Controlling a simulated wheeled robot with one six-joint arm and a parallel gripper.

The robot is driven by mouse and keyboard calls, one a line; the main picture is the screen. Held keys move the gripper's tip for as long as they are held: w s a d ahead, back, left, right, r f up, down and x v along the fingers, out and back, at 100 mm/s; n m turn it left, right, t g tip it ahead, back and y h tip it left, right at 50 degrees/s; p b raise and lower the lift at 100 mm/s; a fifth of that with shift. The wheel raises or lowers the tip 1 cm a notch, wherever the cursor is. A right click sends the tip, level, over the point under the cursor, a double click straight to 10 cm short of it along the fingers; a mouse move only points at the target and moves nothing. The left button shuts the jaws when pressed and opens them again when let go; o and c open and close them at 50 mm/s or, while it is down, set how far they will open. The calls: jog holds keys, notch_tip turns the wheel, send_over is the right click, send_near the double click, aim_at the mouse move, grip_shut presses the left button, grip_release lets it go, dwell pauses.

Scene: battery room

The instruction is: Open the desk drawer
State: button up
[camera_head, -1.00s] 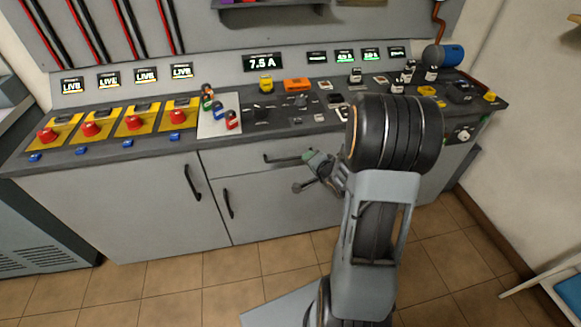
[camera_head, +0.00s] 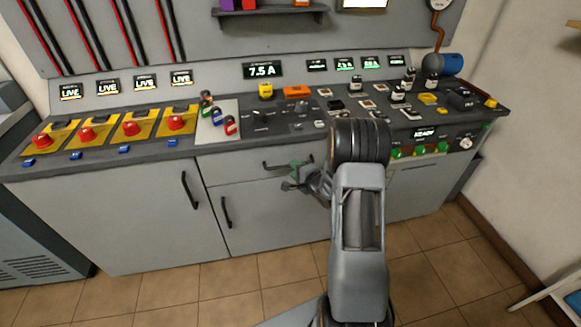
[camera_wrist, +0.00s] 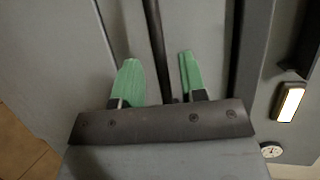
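The desk drawer (camera_head: 235,169) is a grey front under the desktop and looks flush with the cabinet. My gripper (camera_head: 298,172), with green fingertips, is at the handle. In the wrist view my gripper (camera_wrist: 160,78) is open, with the dark handle bar (camera_wrist: 154,35) running between its fingertips. A gap shows on both sides of the bar, so the fingers do not appear to press on it. The drawer front (camera_wrist: 200,25) lies just beyond the fingertips.
Cabinet doors with vertical handles (camera_head: 189,190) are below and left. The tiled floor (camera_head: 180,288) in front is clear.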

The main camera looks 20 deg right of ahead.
jog(key=shift+x, duration=1.7)
grip_shut()
